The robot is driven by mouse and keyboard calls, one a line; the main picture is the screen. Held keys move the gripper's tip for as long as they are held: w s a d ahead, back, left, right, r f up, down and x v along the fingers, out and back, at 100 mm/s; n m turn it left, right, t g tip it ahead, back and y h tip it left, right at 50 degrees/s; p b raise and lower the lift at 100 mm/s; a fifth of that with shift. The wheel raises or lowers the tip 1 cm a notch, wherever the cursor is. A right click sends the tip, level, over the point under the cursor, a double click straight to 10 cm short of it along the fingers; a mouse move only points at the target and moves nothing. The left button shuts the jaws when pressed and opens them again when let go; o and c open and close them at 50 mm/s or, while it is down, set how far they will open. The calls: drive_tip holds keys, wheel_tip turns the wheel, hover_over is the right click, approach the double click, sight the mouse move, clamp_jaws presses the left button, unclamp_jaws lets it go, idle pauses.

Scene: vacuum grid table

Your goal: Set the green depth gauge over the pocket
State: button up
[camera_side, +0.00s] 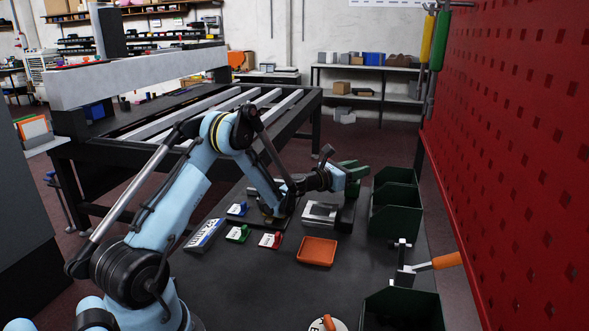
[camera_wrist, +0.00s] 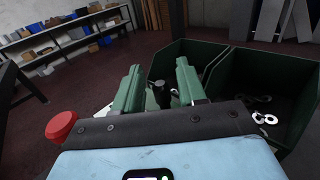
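A small green piece (camera_side: 238,233), which looks like the green depth gauge, sits on a white label on the dark table. A blue one (camera_side: 237,209) and a red one (camera_side: 270,240) are close by on similar labels. A grey metal block (camera_side: 320,213) stands right of them; its pocket is too small to make out. My gripper (camera_side: 358,171) is raised above and beyond the block, near the green bins. In the wrist view its two green fingers (camera_wrist: 160,88) are apart with nothing held between them. The gauge and block are not in the wrist view.
Green bins (camera_side: 371,222) line the table's right side; one (camera_wrist: 302,118) holds metal rings. An orange tray (camera_side: 317,252) lies before the block. A white lettered box (camera_side: 204,236) is at left. An orange-handled tool (camera_side: 432,264) stands at right. A red pegboard (camera_side: 520,130) rises beyond.

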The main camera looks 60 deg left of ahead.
clamp_jaws()
drive_tip(key=s+d, duration=0.5)
drive_tip(key=shift+s+d, duration=0.2)
drive_tip(key=shift+d, duration=0.05)
unclamp_jaws()
